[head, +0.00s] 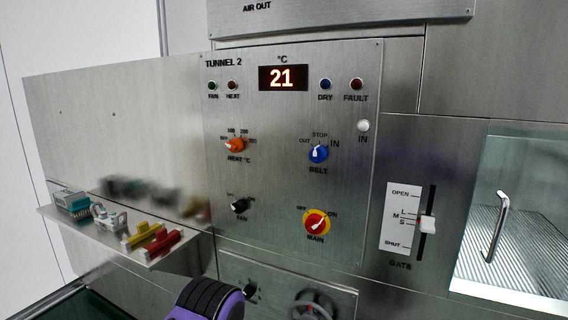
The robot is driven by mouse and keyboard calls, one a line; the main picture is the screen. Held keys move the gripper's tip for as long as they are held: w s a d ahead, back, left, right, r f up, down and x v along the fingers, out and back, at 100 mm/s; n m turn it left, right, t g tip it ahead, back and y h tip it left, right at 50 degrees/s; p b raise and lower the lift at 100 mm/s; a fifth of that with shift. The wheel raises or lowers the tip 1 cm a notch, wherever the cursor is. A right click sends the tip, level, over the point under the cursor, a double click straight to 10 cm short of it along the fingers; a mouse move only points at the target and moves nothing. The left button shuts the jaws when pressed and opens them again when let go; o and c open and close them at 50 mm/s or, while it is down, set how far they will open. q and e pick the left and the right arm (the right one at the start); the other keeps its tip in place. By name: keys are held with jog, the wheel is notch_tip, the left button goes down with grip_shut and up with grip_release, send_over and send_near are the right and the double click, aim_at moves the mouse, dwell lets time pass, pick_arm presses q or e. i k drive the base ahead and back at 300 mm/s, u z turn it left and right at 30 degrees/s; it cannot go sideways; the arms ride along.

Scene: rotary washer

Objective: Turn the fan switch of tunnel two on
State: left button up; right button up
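The fan switch (239,205) is a small black knob at the lower left of the steel TUNNEL 2 panel (275,185) in the head view. FAN is printed below it, with small position labels above; its pointer is too small to read surely. The dark green FAN lamp (212,86) at the panel's upper left looks unlit. A purple and black ribbed part of my own body shows at the bottom edge, below the fan switch and apart from it. No gripper fingers show in the head view.
Near the fan switch are the orange HEAT knob (235,145), blue BELT knob (318,154) and red-yellow MAIN switch (317,222). A shelf (98,233) with small items juts out at left. A GATE slider (427,224) and door handle (498,225) are at right.

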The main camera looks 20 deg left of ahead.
aim_at(239, 207)
jog(key=z, duration=1.4)
jog(key=k, duration=1.05)
jog(key=u, duration=1.4)
jog(key=i, duration=0.5)
